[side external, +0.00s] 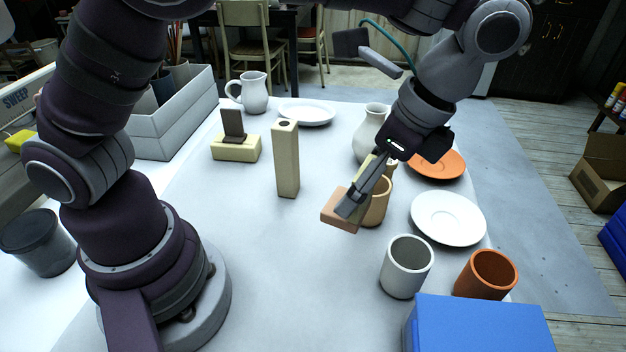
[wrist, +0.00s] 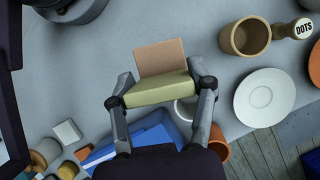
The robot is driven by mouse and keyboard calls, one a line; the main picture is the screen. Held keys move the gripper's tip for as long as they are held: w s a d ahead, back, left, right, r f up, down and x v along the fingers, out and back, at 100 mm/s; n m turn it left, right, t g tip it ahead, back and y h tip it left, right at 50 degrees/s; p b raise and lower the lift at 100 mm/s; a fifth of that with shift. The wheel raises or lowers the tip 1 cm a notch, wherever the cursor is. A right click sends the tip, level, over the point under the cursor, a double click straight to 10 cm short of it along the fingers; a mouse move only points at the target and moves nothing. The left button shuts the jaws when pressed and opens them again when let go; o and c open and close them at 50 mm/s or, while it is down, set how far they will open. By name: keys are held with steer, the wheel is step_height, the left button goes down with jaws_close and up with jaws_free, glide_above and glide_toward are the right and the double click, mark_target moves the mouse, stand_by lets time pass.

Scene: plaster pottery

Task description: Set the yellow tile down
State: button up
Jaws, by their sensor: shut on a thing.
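My gripper (side external: 352,208) is shut on the yellow tile (wrist: 160,92), which spans between its two fingers in the wrist view. In the side view only a pale sliver of the yellow tile (side external: 364,172) shows behind the fingers. A pinkish-tan tile (side external: 336,213) is at the fingertips. In the wrist view the tan tile (wrist: 160,56) shows just past the yellow tile's edge. I cannot tell whether the two tiles touch.
An ochre cup (side external: 377,206) stands close right of the gripper. A tall cream block (side external: 286,165) stands left. A white plate (side external: 449,218), grey cup (side external: 407,268), terracotta cup (side external: 487,275) and blue box (side external: 478,328) lie right and front. The middle-front table is clear.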

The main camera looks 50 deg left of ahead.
mark_target(328, 209)
steer(key=s+d+n+g, duration=0.1)
steer(key=s+d+n, duration=0.25)
steer(key=s, duration=0.45)
steer(key=shift+h, duration=0.4)
steer(key=f, duration=1.3)
steer(key=shift+w+a+f, duration=0.25)
steer(key=shift+w, duration=0.05)
steer(key=o, duration=1.2)
